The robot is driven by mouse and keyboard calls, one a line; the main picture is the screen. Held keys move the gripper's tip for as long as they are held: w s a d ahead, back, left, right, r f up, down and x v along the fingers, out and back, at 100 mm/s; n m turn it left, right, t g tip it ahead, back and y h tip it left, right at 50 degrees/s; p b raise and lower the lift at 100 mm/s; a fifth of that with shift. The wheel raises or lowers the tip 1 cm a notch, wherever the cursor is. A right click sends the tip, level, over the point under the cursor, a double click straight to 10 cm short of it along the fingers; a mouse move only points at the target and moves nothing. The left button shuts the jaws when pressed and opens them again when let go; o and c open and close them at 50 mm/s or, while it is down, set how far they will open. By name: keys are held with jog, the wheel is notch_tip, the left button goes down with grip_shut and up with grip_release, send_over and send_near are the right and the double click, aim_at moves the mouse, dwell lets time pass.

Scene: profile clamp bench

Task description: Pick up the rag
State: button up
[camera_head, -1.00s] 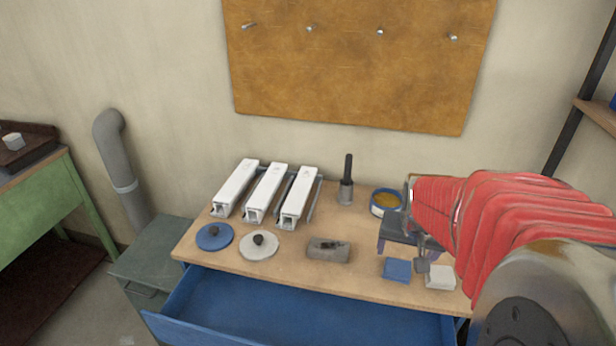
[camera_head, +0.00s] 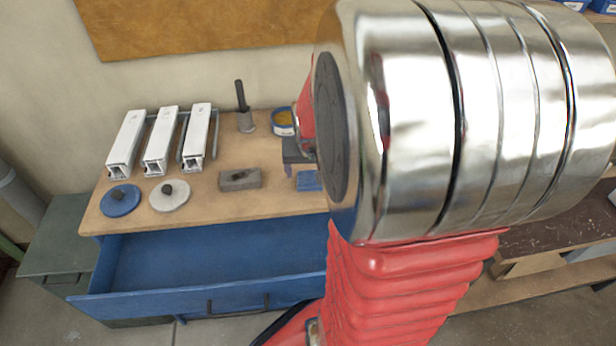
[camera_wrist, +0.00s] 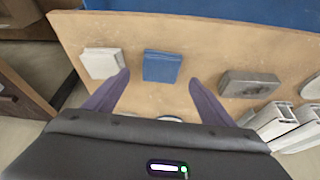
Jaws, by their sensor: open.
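Two folded cloths lie on the wooden bench top, and either could be the rag. The blue cloth (camera_wrist: 161,66) lies flat between my fingertips in the wrist view; it also shows in the head view (camera_head: 309,181), partly covered by my arm. The white cloth (camera_wrist: 100,63) lies left of it in the wrist view, beside one fingertip, and is hidden in the head view. My gripper (camera_wrist: 160,82) is open and empty, with its purple-grey fingers spread towards the bench. I cannot tell its height above the cloth.
An open blue drawer (camera_head: 210,262) juts out in front.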

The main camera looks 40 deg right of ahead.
aim_at(310, 178)
jog(key=shift+x, duration=2.35)
jog(key=shift+s+a, duration=0.1)
jog(key=c, duration=1.2)
jog(key=shift+o, duration=0.2)
notch_tip(310, 178, up, 10)
